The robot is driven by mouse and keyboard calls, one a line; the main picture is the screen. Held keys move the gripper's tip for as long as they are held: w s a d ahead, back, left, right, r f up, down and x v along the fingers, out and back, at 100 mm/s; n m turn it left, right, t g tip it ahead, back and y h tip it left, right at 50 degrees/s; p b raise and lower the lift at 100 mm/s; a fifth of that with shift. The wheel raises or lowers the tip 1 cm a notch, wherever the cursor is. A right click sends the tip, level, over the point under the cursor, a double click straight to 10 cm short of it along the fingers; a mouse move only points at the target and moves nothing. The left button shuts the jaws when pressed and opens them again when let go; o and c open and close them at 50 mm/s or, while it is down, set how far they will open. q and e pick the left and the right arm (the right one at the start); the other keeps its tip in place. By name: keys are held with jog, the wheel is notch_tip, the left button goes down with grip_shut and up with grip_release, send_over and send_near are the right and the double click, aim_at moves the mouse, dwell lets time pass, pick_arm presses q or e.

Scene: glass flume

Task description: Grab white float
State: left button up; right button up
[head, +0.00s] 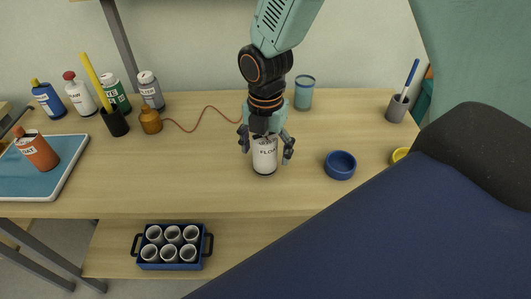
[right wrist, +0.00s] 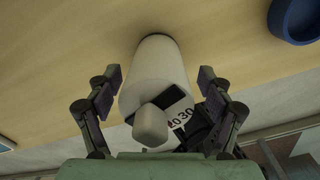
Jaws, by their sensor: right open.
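A white bottle (head: 264,160) with a label that reads "FLO…" stands upright on the wooden table, near the middle of the head view. In the right wrist view the white bottle (right wrist: 158,70) shows with a light cap and a dark-edged label. My right gripper (head: 267,150) is above it, fingers open on either side. In the right wrist view the fingers of my right gripper (right wrist: 158,82) show a gap on both sides of the bottle. The bottle's top is partly hidden by the gripper in the head view. My left gripper is not in view.
A blue bowl (head: 340,165) sits right of the bottle, and a teal cup (head: 304,93) behind it. A brown jar (head: 150,121) and several bottles stand at the left, near a tray (head: 65,185) with an orange bottle (head: 37,152). A cup crate (head: 172,262) is on the lower shelf.

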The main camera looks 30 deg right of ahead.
jog(key=shift+s+a+r, duration=0.1)
jog(key=shift+s+r, duration=0.05)
jog(key=shift+c, duration=0.5)
jog(key=shift+w+d+f, duration=0.25)
jog(key=shift+w+f, duration=0.05)
jog(key=shift+w, duration=0.2)
jog(key=c, duration=0.5)
jog(key=shift+s+a+r, duration=0.2)
jog(key=shift+s+r, duration=0.05)
jog(key=shift+s, duration=0.1)
jog(key=c, duration=0.4)
jog(key=shift+w+f, duration=0.1)
jog(key=c, duration=0.3)
jog(key=shift+w+d+f, duration=0.1)
jog(key=shift+w+d, duration=0.05)
jog(key=shift+w, duration=0.05)
jog(key=shift+c, duration=0.2)
